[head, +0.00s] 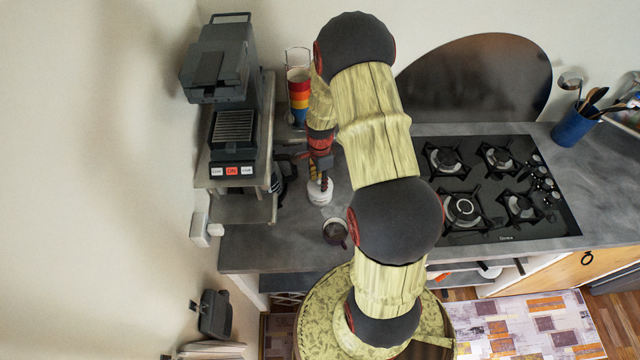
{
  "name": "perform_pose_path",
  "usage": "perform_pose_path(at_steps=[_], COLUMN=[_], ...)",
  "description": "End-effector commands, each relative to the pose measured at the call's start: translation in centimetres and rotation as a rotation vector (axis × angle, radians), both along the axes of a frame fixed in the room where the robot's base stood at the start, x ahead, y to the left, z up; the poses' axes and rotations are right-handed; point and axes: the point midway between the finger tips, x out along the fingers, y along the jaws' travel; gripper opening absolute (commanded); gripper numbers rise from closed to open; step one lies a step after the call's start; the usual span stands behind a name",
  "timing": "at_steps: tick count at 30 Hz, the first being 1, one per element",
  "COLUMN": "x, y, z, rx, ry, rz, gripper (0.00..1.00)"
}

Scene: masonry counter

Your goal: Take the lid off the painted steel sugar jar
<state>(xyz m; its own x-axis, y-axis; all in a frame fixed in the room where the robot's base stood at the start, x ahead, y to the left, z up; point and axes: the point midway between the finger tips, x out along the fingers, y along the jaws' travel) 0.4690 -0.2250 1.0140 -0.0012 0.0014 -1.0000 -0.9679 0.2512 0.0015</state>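A small white round vessel (320,196) stands on the grey counter at the left and looks like the sugar jar. Its top is partly hidden by my gripper, so I cannot tell the lid from the body. My gripper (318,178) points down right over it, at or very near its top. The fingers are small and dark here; whether they are shut on the lid is not clear.
A dark mug (335,233) stands just in front of the white vessel. A coffee machine (232,110) on a shelf is at the left, and a rainbow-striped container (299,95) stands behind. A gas hob (500,190) and a blue utensil pot (575,127) are at the right.

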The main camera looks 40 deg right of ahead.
Motion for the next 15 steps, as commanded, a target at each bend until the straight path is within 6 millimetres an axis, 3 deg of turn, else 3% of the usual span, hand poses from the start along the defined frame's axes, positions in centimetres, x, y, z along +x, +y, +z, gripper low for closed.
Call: perform_pose_path(at_steps=[7,15], x=[0.06,0.05], y=[-0.01,0.0], z=[-0.09,-0.07], rx=[0.0,0.0], ry=[-0.001,-0.001], rz=[0.001,0.001], gripper=[0.35,0.19])
